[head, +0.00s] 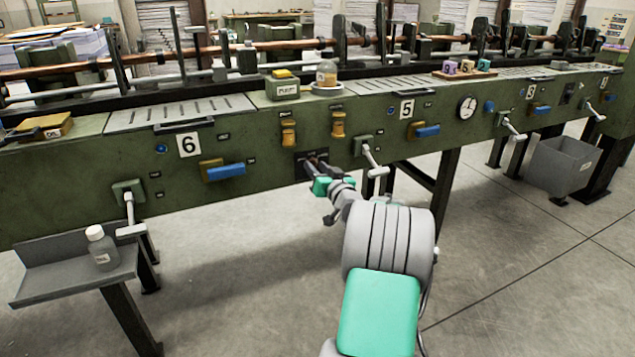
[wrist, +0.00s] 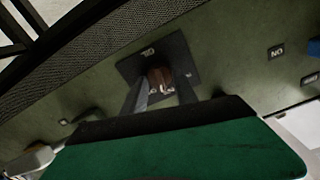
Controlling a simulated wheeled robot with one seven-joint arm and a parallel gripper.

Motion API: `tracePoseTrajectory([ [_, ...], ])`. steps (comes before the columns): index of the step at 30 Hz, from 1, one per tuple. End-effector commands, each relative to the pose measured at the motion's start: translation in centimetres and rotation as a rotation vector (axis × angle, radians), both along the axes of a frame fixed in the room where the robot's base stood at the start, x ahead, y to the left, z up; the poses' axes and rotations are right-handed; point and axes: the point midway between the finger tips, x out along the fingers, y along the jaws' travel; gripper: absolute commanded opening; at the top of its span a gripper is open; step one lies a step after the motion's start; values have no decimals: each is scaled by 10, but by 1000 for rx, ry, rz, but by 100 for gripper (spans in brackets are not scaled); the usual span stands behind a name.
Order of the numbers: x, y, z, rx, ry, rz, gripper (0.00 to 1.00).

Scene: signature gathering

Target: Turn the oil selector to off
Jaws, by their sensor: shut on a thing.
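The oil selector shows in the wrist view as a dark square plate (wrist: 178,52) with a small brown knob (wrist: 160,77) at its middle. Its lettering appears upside down and most of it is too small or hidden to read. My gripper (wrist: 161,88) has one finger on each side of the knob and is shut on it. In the head view the selector plate (head: 302,157) is on the green front panel between stations 6 and 5. My gripper (head: 317,166) reaches it there and hides much of the knob, so its setting cannot be told.
Two amber-coloured fittings (head: 338,124) sit above the selector. A lever handle (head: 374,160) sticks out close to the right of my gripper. Blue handles (head: 226,170) are farther along the panel. The floor in front is clear.

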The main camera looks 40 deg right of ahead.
Motion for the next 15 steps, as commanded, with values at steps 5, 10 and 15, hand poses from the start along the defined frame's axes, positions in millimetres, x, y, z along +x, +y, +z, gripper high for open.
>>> tracePoseTrajectory([
  [5, 0, 0, -7, -109, 34, -2, 0],
  [10, 0, 0, -5, -180, 57, -1, 0],
  [15, 0, 0, -3, -218, 68, -3, 0],
])
